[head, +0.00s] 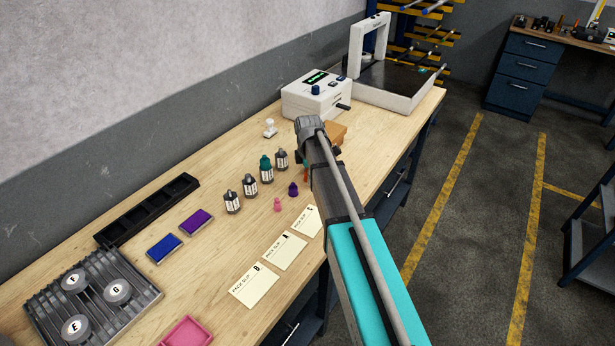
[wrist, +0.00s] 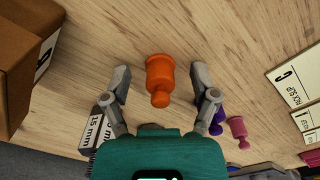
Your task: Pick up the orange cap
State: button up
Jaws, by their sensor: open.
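The orange cap (wrist: 160,78) stands on the wooden bench in the wrist view, with a wide body and a narrower knob. My gripper (wrist: 160,85) is open, with one finger on each side of the cap and visible gaps between. In the head view only a sliver of orange (head: 306,174) shows beside my arm, which hides most of that spot.
A purple cap (wrist: 216,118) is close by my right finger, with a pink cap (wrist: 238,130) beyond it. A cardboard box (wrist: 22,55) stands left. Several bottles (head: 249,186) stand nearby.

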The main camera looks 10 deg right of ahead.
jog(key=shift+c, duration=0.3)
jog(key=c, duration=0.7)
jog(key=shift+c, duration=0.2)
jog(key=shift+r, duration=0.15)
notch_tip(320, 180, up, 2)
jog(key=shift+p, duration=1.15)
jog(key=s+r+p, duration=1)
jog(key=s, duration=0.4)
jog(key=shift+r+p, duration=0.35)
